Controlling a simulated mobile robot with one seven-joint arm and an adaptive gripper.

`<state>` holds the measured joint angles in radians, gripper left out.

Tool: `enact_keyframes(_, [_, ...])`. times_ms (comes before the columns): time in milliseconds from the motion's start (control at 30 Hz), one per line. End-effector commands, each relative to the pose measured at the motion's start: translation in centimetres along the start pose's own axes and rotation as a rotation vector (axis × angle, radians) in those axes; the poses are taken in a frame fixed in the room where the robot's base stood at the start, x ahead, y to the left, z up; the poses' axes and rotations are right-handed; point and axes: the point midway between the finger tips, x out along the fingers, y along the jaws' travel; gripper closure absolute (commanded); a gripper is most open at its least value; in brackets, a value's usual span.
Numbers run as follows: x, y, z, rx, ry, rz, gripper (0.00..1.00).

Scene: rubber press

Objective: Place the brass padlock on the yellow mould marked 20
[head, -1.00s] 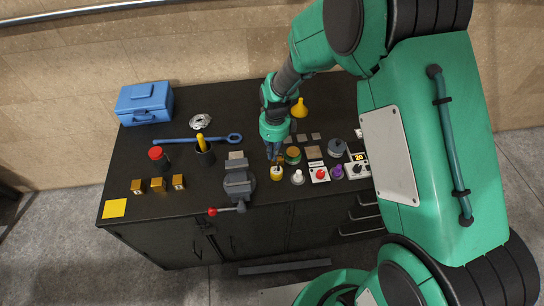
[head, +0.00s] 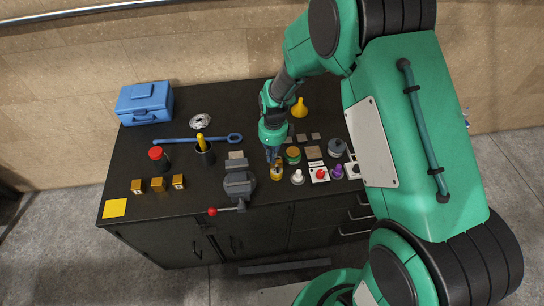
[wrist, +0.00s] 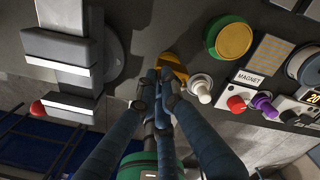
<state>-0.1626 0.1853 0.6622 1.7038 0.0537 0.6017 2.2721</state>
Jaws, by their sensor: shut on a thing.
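My gripper (head: 273,157) is pointed down at the front of the bench, right of the vise. Its fingers are close together on a small brass-coloured thing (head: 278,167), which I take to be the brass padlock; the fingers hide most of it. Right below is the small yellow mould (head: 276,177), partly covered; I cannot read its mark or tell whether the padlock touches it. In the wrist view, my gripper's fingertips (wrist: 160,78) overlap a yellow-brown patch (wrist: 173,66), where padlock and mould cannot be clearly separated.
The grey vise (head: 239,184) stands close on the left. A white knob (head: 297,177), a red-button box (head: 319,174) and a purple knob (head: 337,171) stand on the right. A green-rimmed round tin (head: 293,155) is just behind. Brass blocks (head: 158,184) sit far left.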

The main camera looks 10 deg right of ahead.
Motion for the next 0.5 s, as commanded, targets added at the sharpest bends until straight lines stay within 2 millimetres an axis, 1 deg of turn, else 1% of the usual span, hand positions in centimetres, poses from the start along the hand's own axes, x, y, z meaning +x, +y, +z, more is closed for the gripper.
enact_keyframes(233, [-0.05, -0.04, 0.04, 0.000, -0.001, -0.001, 1.00])
enact_keyframes(400, [0.31, -0.04, 0.03, 0.000, -0.001, -0.001, 1.00])
enact_keyframes(433, [0.31, -0.03, 0.02, 0.000, -0.001, -0.001, 0.90])
enact_keyframes(500, [0.27, -0.03, 0.02, 0.000, -0.001, -0.001, 0.76])
